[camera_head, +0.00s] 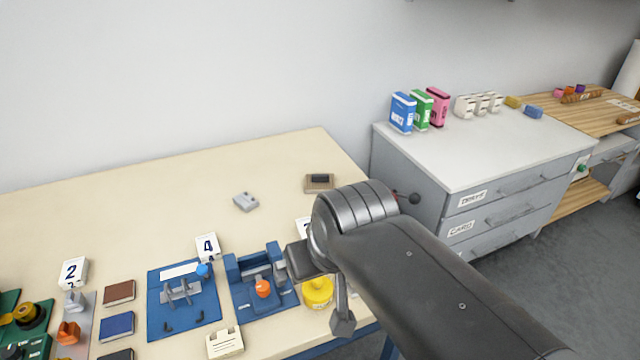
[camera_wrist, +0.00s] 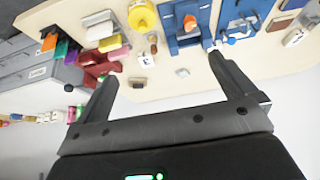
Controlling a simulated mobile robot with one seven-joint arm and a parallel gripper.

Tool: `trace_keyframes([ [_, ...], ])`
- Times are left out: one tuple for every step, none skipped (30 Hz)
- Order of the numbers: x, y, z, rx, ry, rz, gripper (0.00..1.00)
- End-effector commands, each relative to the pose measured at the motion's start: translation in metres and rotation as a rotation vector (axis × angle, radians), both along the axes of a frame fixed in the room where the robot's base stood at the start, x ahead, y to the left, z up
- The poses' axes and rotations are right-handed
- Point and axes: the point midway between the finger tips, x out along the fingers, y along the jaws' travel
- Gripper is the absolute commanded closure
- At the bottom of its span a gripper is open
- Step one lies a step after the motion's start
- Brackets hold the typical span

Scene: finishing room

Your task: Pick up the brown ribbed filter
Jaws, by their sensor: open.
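My gripper (camera_head: 316,292) is open and empty, above the front right part of the cream table; its two fingers also show in the wrist view (camera_wrist: 161,68). A small brown block with a dark top (camera_head: 319,187) lies at the table's back right, beyond my gripper, and it also shows in the wrist view (camera_wrist: 137,83). Its ribs are too small to make out. A long brown, bumpy piece (camera_head: 581,97) lies on the wooden bench at far right. I cannot tell which of these is the ribbed filter.
A grey block (camera_head: 246,202) lies left of the brown block. Blue fixtures (camera_head: 183,300) (camera_head: 262,283), a yellow round container (camera_head: 317,292) and number cards stand along the table's front. A grey drawer cabinet (camera_head: 490,160) stands to the right. The table's back left is clear.

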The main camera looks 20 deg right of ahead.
Motion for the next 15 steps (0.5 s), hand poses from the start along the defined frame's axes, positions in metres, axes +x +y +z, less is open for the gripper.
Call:
trace_keyframes([
  [0.0,0.0,0.0,0.0,0.0,0.0,0.0],
  [0.0,0.0,0.0,0.0,0.0,0.0,0.0],
  [0.0,0.0,0.0,0.0,0.0,0.0,0.0],
  [0.0,0.0,0.0,0.0,0.0,0.0,0.0],
  [0.0,0.0,0.0,0.0,0.0,0.0,0.0],
  [0.001,0.0,0.0,0.0,0.0,-0.001,0.0],
  [0.002,0.0,0.001,0.0,0.0,-0.001,0.0],
  [0.004,-0.001,0.002,0.0,0.001,-0.004,0.0],
  [0.008,-0.002,0.004,-0.002,0.002,-0.008,0.0],
  [0.013,-0.002,0.006,-0.003,0.005,-0.012,0.0],
  [0.018,-0.003,0.009,-0.004,0.007,-0.017,0.0],
  [0.027,-0.005,0.012,-0.005,0.01,-0.024,0.0],
  [0.035,-0.006,0.016,-0.007,0.012,-0.031,0.0],
  [0.044,-0.008,0.019,-0.009,0.014,-0.039,0.0],
  [0.056,-0.011,0.023,-0.011,0.017,-0.049,0.0],
])
